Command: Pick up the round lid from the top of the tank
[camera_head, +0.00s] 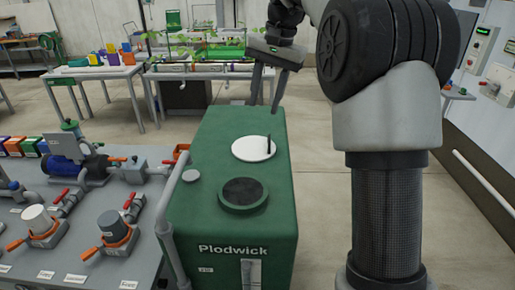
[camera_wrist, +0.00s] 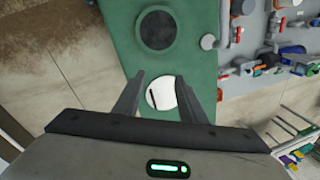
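The round white lid (camera_head: 254,149) lies flat on top of the green tank (camera_head: 212,150), with a dark upright handle on it. Beside it, nearer the front, is a round dark opening (camera_head: 243,193) with a green rim. My gripper (camera_head: 264,108) is above the far end of the tank, fingers pointing down, apart and empty. The lid and gripper are not touching.
A grey skid table (camera_head: 80,245) with valves, pipes and a blue pump (camera_head: 62,163) stands left of the tank. A grey pipe (camera_head: 166,215) runs along the tank's left side. Tables with plants (camera_head: 195,70) stand behind. A wall panel (camera_head: 481,48) is at right.

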